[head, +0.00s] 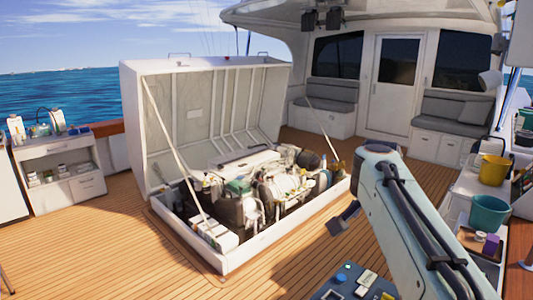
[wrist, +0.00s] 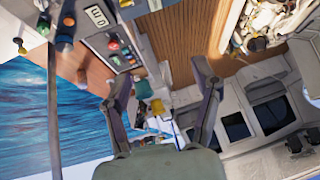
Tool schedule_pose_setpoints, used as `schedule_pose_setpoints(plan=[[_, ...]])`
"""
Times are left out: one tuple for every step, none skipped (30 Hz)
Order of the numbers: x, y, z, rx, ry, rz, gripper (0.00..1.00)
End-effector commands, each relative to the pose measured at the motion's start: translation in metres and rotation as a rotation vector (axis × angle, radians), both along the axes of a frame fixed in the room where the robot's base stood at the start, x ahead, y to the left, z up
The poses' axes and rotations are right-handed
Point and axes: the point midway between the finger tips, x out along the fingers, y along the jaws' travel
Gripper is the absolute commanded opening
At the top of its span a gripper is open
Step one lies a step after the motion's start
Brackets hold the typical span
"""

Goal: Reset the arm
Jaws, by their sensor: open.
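My gripper (wrist: 160,85) is open in the wrist view. Its two dark fingers stand wide apart with nothing held between them. In the head view my pale arm reaches up from the lower right over the deck, and a dark part of its end shows on its left side. The fingertips cannot be made out there. The open engine hatch (head: 130,105) stands left of the arm, its lid raised on struts. The wrist view is strongly tilted and shows the deck, sea and cabin at odd angles.
The engine bay (head: 250,248) is full of machinery. A side counter at right holds a yellow bucket (head: 494,170) and a teal bucket (head: 488,214). A control panel (head: 345,284) is at bottom centre. A white cabinet (head: 62,170) stands at left. The wooden deck (head: 100,245) is clear at front left.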

Motion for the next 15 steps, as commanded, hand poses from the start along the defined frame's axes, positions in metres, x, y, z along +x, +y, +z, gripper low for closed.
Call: schedule_pose_setpoints(plan=[[-0.031,0.016,0.010,-0.004,0.010,0.065,0.63],[-0.050,0.025,0.011,-0.005,0.025,0.107,0.63],[-0.076,0.036,0.009,-0.007,0.048,0.165,0.63],[-0.096,0.044,0.004,-0.008,0.071,0.212,0.63],[-0.117,0.052,-0.003,-0.006,0.095,0.259,0.63],[-0.147,0.062,-0.015,-0.005,0.135,0.328,0.63],[-0.168,0.070,-0.026,0.000,0.166,0.380,0.63],[-0.189,0.077,-0.040,0.004,0.201,0.431,0.63],[-0.214,0.084,-0.058,0.012,0.250,0.493,0.63],[-0.232,0.089,-0.071,0.020,0.287,0.539,0.63],[-0.247,0.094,-0.084,0.028,0.323,0.581,0.63],[-0.266,0.099,-0.101,0.041,0.374,0.631,0.63],[-0.279,0.102,-0.112,0.053,0.410,0.664,0.63],[-0.290,0.105,-0.122,0.064,0.446,0.695,0.63],[-0.302,0.109,-0.134,0.080,0.494,0.731,0.63]])
